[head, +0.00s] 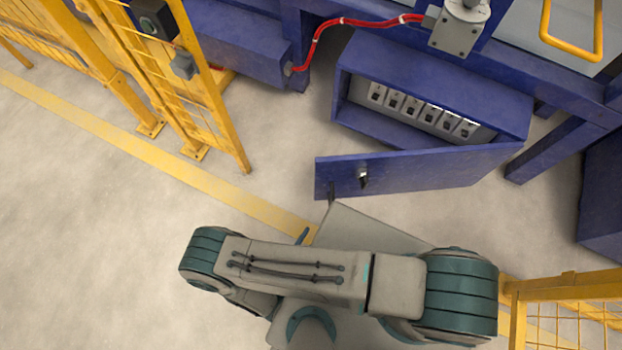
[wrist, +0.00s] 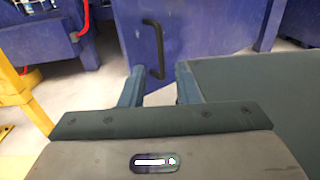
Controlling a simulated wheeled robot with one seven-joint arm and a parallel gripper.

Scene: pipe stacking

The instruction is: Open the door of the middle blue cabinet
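The middle blue cabinet (head: 355,118) stands at upper right of centre in the head view. Its blue door (head: 430,170) is swung out from the right-hand side, leaving a wide opening. The handle shows in the gap beyond the fingertips and does not look gripped. In the head view my arm mostly hides the gripper.
Several grey switches (head: 420,108) line the cabinet's inside. A red cable (head: 340,22) runs above it to a grey box (head: 457,30). Yellow fencing (head: 215,85) stands at left, and another yellow fence (head: 565,290) at lower right. The floor at left is clear.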

